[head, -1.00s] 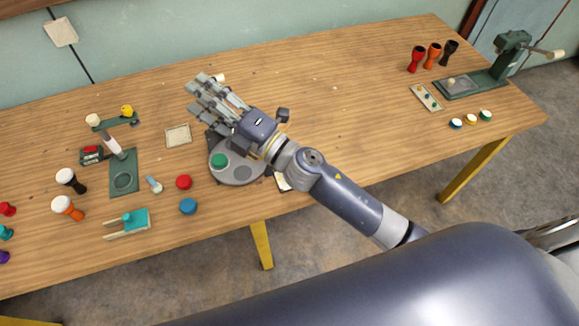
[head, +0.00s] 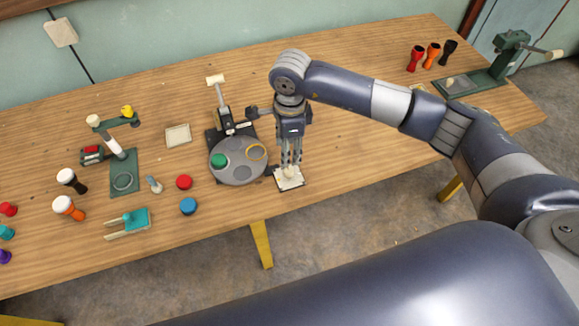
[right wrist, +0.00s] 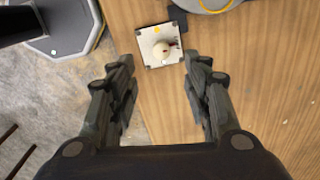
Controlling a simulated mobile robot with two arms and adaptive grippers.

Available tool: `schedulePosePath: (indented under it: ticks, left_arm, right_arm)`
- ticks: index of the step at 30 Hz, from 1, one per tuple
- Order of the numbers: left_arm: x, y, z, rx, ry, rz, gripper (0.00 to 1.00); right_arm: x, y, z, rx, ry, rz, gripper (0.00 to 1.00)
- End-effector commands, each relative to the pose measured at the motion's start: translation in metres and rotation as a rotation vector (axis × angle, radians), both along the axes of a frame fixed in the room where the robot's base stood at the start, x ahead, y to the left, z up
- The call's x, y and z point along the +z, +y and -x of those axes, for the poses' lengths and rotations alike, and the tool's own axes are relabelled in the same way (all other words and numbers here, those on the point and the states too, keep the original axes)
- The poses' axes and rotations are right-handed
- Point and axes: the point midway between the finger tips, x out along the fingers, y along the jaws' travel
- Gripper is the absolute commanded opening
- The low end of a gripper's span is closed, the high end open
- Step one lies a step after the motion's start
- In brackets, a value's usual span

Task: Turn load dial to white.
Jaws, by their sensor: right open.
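The load dial is a cream knob (right wrist: 162,49) on a small square white plate (right wrist: 149,60) at the table's front edge. In the right wrist view a yellow dot and a dark red mark show beside the knob; I cannot make out a white mark or where the knob points. In the head view the plate (head: 290,184) is partly hidden by my fingers. My right gripper (head: 290,163) points down over the dial. Its fingers are open in the right wrist view (right wrist: 160,66), one on each side and apart from the knob. My left gripper is not in view.
A grey round turntable (head: 238,174) with a green disc (head: 219,160) stands just left of the dial, with a post behind it. Red (head: 184,182) and blue (head: 188,206) discs lie further left.

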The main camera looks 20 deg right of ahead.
Motion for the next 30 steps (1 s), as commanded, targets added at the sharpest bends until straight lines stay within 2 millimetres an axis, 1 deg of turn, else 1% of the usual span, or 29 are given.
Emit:
schedulePosePath:
  ticks: [2,5,8,15,18,21,24,30]
  left_arm:
    - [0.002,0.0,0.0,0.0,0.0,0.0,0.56]
    - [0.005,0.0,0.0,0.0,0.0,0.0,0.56]
    - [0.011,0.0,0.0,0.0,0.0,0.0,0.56]
    - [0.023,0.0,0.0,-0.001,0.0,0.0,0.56]
    - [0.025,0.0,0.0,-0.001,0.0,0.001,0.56]
    - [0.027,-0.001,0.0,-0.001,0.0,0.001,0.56]
    - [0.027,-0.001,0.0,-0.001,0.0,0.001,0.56]
    - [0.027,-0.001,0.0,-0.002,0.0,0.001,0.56]
  right_arm:
    - [-0.002,-0.006,-0.001,0.0,-0.001,0.023,0.45]
    - [-0.012,-0.006,-0.001,-0.001,0.002,0.024,0.45]
    - [-0.028,-0.006,-0.001,-0.001,0.004,0.024,0.45]
    - [-0.075,-0.005,-0.002,-0.002,0.004,0.021,0.45]
    - [-0.09,-0.005,-0.004,-0.001,0.002,0.019,0.45]
    - [-0.099,-0.005,-0.004,-0.001,0.0,0.019,0.45]
    - [-0.105,-0.005,-0.005,0.0,-0.001,0.02,0.45]
    - [-0.107,-0.005,-0.005,0.0,-0.001,0.019,0.45]
